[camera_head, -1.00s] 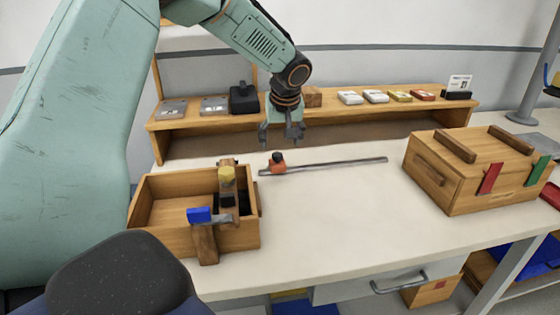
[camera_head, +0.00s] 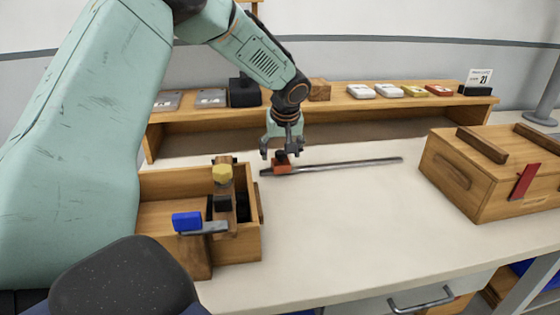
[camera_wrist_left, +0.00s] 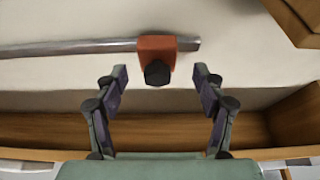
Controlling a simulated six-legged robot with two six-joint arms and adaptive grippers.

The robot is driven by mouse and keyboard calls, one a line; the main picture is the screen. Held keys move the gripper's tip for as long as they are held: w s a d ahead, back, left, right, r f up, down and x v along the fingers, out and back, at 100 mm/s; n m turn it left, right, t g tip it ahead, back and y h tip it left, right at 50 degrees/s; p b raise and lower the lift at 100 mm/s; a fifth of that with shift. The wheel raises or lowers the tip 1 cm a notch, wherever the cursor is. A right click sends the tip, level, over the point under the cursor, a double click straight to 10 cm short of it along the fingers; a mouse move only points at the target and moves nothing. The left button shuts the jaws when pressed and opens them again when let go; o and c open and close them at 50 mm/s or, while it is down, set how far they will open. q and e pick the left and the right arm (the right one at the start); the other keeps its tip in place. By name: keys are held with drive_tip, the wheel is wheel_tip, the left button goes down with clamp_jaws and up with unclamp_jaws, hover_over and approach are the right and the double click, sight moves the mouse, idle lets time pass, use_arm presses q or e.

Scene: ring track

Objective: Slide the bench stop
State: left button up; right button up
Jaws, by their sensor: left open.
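The bench stop (camera_head: 282,168) is a small orange-red block with a dark knob. It sits on a grey metal rail (camera_head: 345,164) near the rail's left end in the head view. In the left wrist view the stop (camera_wrist_left: 157,48) is near the rail's right end, its black knob (camera_wrist_left: 157,73) facing my gripper. My left gripper (camera_head: 282,153) is above the stop, pointing down. Its two fingers (camera_wrist_left: 160,72) are open, one on each side of the knob with gaps, not clearly touching it. My right gripper is not in view.
A wooden shelf (camera_head: 390,107) with small boxes stands behind the rail. An open wooden box (camera_head: 160,182) with blue- and yellow-topped tools is at the left. A wooden chest (camera_head: 462,183) stands at the right. The white bench top (camera_head: 350,220) in front is clear.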

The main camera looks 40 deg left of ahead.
sight(283, 156)
use_arm(q)
drive_tip(key=x, duration=0.3)
drive_tip(key=shift+w+d+f, duration=0.15)
drive_tip(key=shift+w+f, duration=0.1)
drive_tip(key=shift+f, duration=0.05)
drive_tip(key=shift+s+a+f, duration=0.1)
drive_tip(key=shift+a+f, duration=0.1)
drive_tip(key=shift+a, duration=0.15)
drive_tip(key=shift+d+r, duration=0.1)
drive_tip(key=shift+d, duration=0.15)
drive_tip(key=shift+c, duration=0.4)
drive_tip(key=shift+a, duration=0.2)
drive_tip(key=c, duration=0.4)
drive_tip(key=shift+d, duration=0.15)
drive_tip(key=c, duration=0.7)
clamp_jaws()
